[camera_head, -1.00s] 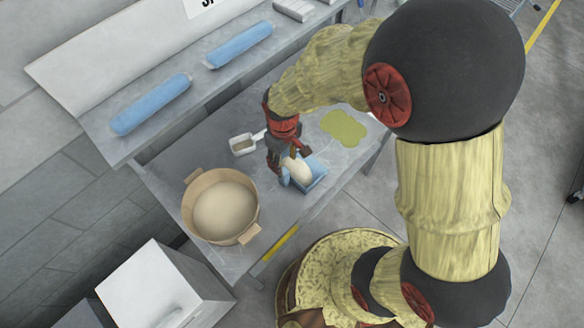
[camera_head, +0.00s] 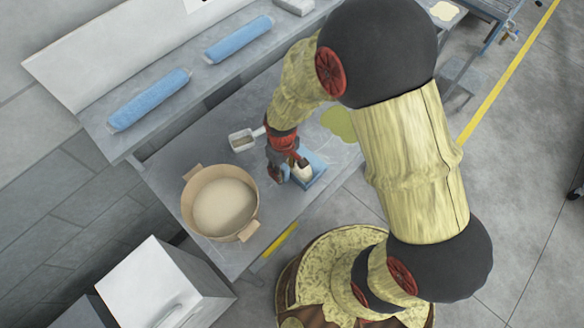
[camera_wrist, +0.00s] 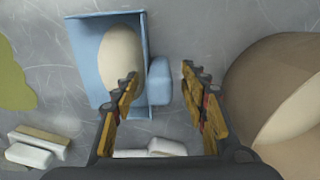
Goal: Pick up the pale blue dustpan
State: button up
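The pale blue dustpan (camera_head: 315,178) lies on the grey table. A rounded cream object (camera_head: 302,173) sits in its pan. In the wrist view the dustpan (camera_wrist: 85,60) is at upper left, and its short blue handle (camera_wrist: 160,82) points right. My gripper (camera_head: 287,168) is at the dustpan's handle end, partly hiding it. In the wrist view my gripper (camera_wrist: 160,78) is open, with the handle showing between its two fingertips. The left fingertip overlaps the pan's edge and the cream object in the picture. I cannot tell whether the fingers touch the dustpan.
A tan two-handled tub (camera_head: 190,205) with pale contents stands left of my gripper. A white scoop (camera_head: 241,141) lies behind it. A flat green patch (camera_head: 338,123) is at right. Blue rolls (camera_head: 150,100) lie on a raised shelf behind. A white box (camera_head: 155,280) stands at front left.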

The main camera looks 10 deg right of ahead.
jog(key=shift+c, duration=1.2)
grip_shut()
